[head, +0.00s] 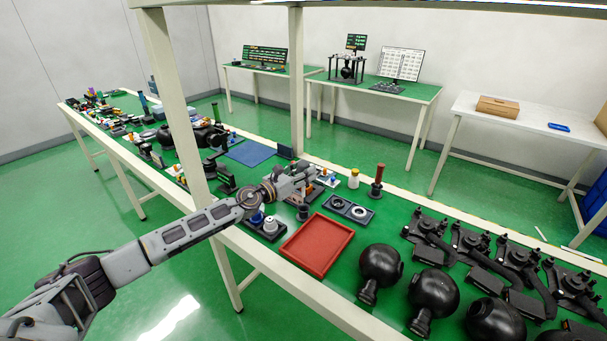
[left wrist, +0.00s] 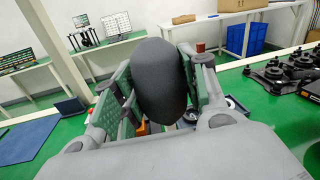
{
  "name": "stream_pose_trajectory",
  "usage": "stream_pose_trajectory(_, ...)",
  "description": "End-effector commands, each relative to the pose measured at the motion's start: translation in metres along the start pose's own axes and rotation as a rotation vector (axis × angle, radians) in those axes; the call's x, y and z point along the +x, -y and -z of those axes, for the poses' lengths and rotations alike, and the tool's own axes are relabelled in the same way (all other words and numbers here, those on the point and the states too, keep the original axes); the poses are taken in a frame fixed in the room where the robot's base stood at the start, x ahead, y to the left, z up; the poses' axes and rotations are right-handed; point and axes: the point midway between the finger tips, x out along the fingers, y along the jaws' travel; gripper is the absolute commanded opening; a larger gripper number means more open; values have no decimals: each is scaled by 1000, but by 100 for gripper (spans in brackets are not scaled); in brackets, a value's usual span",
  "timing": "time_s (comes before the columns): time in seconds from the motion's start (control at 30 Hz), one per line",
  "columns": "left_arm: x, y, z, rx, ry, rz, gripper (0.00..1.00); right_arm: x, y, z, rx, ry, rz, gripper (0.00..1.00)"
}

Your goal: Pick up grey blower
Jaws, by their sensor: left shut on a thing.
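The grey blower (left wrist: 160,82) shows in the left wrist view as a dark grey, rounded bulb, upright between two green-padded fingers. My left gripper (left wrist: 160,90) is shut on it, with a finger on each side. In the head view my left arm comes in from the lower left, and the left gripper (head: 308,176) is over the green workbench. The blower cannot be made out clearly in the head view. Its lower part is hidden by the gripper in the left wrist view. My right gripper is not in view.
A red tray (head: 318,246) lies empty on the bench, near a black holder with rings (head: 348,210). Several black round-bodied items (head: 381,266) and black fixtures stand to the right. A white post (head: 175,105) rises near my left arm. A blue mat (head: 250,153) lies farther back.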

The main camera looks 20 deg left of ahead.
Motion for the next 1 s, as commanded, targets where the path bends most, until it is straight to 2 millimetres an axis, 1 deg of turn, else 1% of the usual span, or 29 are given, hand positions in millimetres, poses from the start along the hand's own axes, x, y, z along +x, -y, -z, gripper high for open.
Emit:
stream_pose_trajectory(0.13, 0, 0, -1, 0, 0, 0, 16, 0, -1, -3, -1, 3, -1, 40)
stream_pose_trajectory(0.5, 0, 0, -1, 0, 0, 0, 16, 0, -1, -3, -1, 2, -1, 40)
stream_pose_trajectory(0.53, 0, 0, -1, 0, 0, 0, 42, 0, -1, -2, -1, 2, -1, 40)
stream_pose_trajectory(0.73, 0, 0, -1, 0, 0, 0, 16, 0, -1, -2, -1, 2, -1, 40)
stream_pose_trajectory(1.0, 0, 1, -1, 0, 0, 0, 16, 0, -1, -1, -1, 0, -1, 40)
